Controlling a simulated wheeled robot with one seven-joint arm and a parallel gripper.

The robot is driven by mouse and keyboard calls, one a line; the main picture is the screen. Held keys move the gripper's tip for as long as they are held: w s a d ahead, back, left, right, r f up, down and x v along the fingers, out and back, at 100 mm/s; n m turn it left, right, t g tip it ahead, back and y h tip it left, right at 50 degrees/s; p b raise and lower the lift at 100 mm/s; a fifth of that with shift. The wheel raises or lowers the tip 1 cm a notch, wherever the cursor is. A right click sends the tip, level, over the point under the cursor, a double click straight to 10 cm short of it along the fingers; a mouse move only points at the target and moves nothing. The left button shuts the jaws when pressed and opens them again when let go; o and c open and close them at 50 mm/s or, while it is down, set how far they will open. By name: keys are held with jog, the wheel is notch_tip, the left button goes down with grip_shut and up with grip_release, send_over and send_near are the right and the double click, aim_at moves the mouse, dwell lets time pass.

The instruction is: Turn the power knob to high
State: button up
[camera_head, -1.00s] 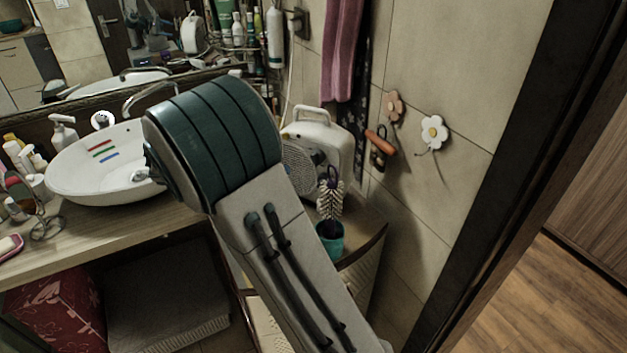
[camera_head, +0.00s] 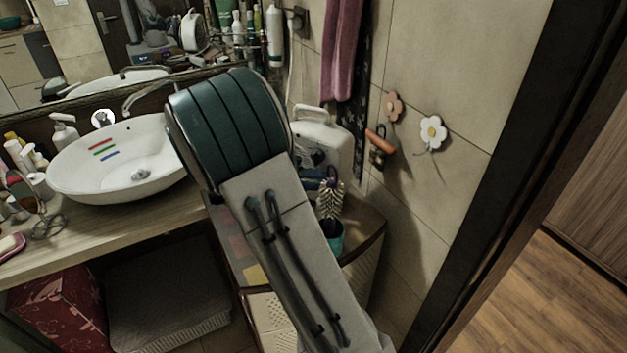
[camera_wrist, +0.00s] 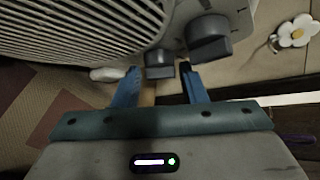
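A white heater (camera_head: 325,130) with a top handle stands on the cabinet at the wall, its front partly hidden by my arm and gripper. In the wrist view, its slatted grille (camera_wrist: 80,25) fills the upper left. Beside the grille are two dark grey knobs, a smaller knob (camera_wrist: 160,64) and a larger knob (camera_wrist: 208,38) above and to its right. Which one is the power knob cannot be told. My gripper (camera_wrist: 162,72) is open, its two blue fingers apart just below the knobs. The smaller knob lies between the fingertips in the picture; contact cannot be told.
A teal cup (camera_head: 331,240) with a brush (camera_head: 330,200) stands close beside the heater. A white sink (camera_head: 85,180) is on the counter to the left. An orange-handled item (camera_head: 379,141) and flower hooks (camera_head: 432,132) are on the wall to the right.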

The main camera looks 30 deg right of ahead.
jog(key=c, duration=0.5)
jog(key=shift+c, duration=0.2)
jog(key=shift+r, duration=0.1)
jog(key=shift+s+d+r+m+t+y, duration=0.1)
jog(key=shift+s+m+t+y, duration=0.1)
jog(key=shift+m+t+y, duration=0.75)
jog(key=shift+s+d+r+m+t+y, duration=0.1)
jog(key=shift+s+m+t+y, duration=0.05)
jog(key=shift+m+t+y, duration=0.75)
jog(key=shift+t+y, duration=0.25)
jog(key=shift+t, duration=0.1)
